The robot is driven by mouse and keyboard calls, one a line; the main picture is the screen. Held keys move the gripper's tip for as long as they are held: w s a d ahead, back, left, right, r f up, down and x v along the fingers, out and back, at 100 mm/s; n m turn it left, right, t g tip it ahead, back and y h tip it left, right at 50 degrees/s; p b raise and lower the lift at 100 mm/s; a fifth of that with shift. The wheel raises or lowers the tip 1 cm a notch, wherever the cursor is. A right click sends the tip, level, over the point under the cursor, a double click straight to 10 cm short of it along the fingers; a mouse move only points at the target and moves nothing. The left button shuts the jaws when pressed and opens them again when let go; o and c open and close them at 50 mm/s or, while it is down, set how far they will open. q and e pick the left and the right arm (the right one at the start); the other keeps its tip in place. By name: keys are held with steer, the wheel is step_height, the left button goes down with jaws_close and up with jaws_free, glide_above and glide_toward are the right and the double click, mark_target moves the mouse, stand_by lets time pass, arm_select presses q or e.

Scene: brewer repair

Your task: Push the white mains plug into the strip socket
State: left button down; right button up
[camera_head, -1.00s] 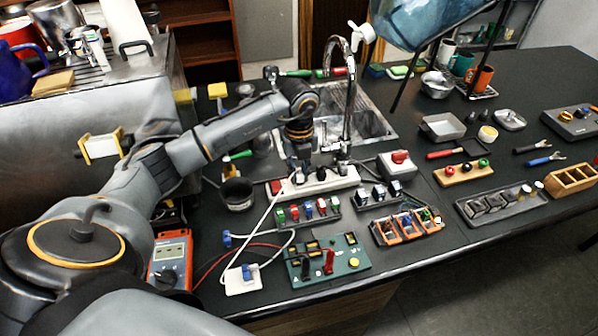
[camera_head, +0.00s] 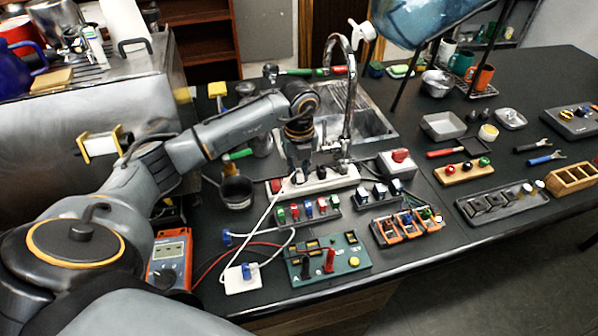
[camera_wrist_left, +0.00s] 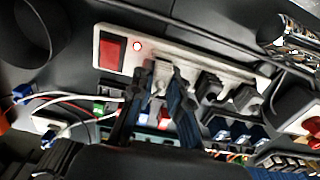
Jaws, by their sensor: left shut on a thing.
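The white strip socket (camera_head: 338,180) lies on the dark bench in front of the sink. In the left wrist view the strip (camera_wrist_left: 205,60) has a red switch (camera_wrist_left: 112,49) and a lit red lamp at its left end. My left gripper (camera_head: 297,176) points down over the strip's left part. In the left wrist view its dark fingers (camera_wrist_left: 158,90) are shut on the white mains plug (camera_wrist_left: 159,76), which is at the strip beside the lamp. The fingers partly hide the plug, and I cannot tell how deep it sits. My right gripper is not in view.
Black plugs (camera_wrist_left: 208,88) occupy the strip to the right of my fingers. A white cable (camera_head: 263,222) runs left and forward. A tap (camera_head: 347,95) stands behind the strip. A rack of coloured parts (camera_head: 308,211) and a green board (camera_head: 340,262) lie in front.

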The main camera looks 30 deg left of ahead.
arm_select(q)
steer(key=c, duration=1.2)
jaws_free()
step_height(320, 180, up, 12)
